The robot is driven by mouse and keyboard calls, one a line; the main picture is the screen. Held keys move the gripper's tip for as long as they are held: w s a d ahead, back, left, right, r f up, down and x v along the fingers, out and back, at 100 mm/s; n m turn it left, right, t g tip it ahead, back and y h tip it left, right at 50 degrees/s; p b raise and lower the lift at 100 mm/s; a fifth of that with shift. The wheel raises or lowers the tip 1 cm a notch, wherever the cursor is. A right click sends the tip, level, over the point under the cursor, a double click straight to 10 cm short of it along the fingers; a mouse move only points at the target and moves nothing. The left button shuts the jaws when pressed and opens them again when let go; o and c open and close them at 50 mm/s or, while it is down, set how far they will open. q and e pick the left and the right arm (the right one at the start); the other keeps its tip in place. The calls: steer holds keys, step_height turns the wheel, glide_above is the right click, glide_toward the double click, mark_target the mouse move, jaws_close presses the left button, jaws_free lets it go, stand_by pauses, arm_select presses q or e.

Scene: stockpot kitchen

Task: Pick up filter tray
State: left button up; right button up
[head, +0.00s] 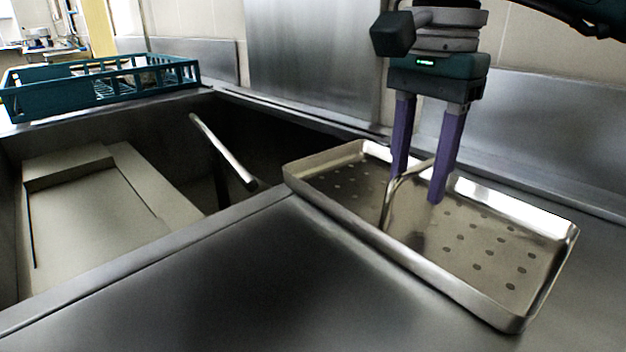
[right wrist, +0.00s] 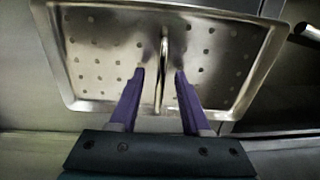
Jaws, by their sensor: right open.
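The filter tray (head: 485,255) is a shallow metal tray with a perforated floor and a raised rim. It lies on the steel counter at the right of the head view, its left end by the sink edge. A bent metal handle (head: 390,200) arches across its middle. My right gripper (head: 418,190) points down over the tray, its purple fingers apart on either side of the handle. In the right wrist view the tray (right wrist: 95,65) fills the upper part, and the handle (right wrist: 159,85) stands between the open fingertips. My left gripper is not in view.
A deep sink (head: 280,140) lies left of the tray, with a metal bar (head: 222,150) slanting in it. A teal rack (head: 100,85) stands at the back left. The front counter (head: 270,280) is clear. A steel wall panel (head: 310,60) rises behind.

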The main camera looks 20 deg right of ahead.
steer(key=shift+c, duration=0.3)
jaws_close()
stand_by(1.0)
